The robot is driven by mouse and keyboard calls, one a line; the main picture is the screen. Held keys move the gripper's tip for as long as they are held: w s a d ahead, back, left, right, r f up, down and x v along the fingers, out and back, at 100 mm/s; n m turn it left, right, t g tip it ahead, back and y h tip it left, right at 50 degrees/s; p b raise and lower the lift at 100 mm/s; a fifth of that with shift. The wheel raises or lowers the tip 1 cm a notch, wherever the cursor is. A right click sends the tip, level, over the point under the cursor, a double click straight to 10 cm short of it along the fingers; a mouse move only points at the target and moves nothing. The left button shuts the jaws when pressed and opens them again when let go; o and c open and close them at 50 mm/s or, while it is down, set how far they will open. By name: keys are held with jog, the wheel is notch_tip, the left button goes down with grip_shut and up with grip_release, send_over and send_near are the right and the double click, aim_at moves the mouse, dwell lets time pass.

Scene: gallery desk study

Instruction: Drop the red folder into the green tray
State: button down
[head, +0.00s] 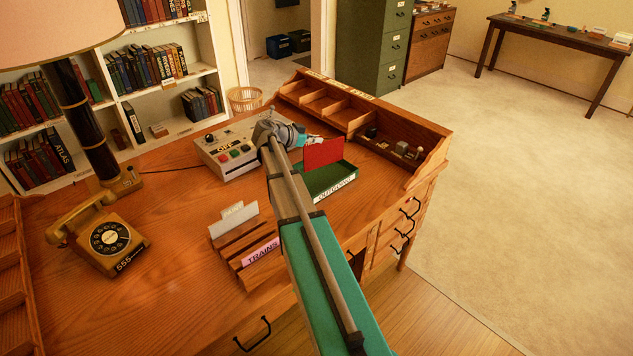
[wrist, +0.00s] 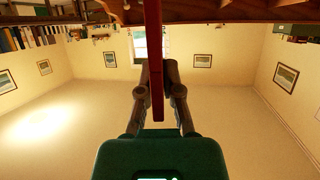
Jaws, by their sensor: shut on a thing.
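The red folder (head: 323,152) stands upright in the head view, over the back part of the green tray (head: 322,184). Its lower edge overlaps the tray; I cannot tell whether it touches the tray floor. The tray has a white "OUTGOING" label on its front and sits on the desk. My gripper (head: 306,140) is at the folder's left side, partly hidden by my arm. In the wrist view my gripper (wrist: 157,85) is shut on the folder (wrist: 153,35), seen edge-on as a thin red strip between the fingers.
A grey control box (head: 232,148) stands left of the tray. A wooden organiser (head: 345,113) runs behind it. A wooden rack (head: 245,248) with a "TRAINS" label, a yellow phone (head: 108,238) and a lamp (head: 92,125) are on the desk. Bare desktop lies between phone and rack.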

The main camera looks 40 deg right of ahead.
jog(key=shift+f+b, duration=0.65)
jog(key=shift+f, duration=0.3)
jog(key=c, duration=0.7)
grip_release()
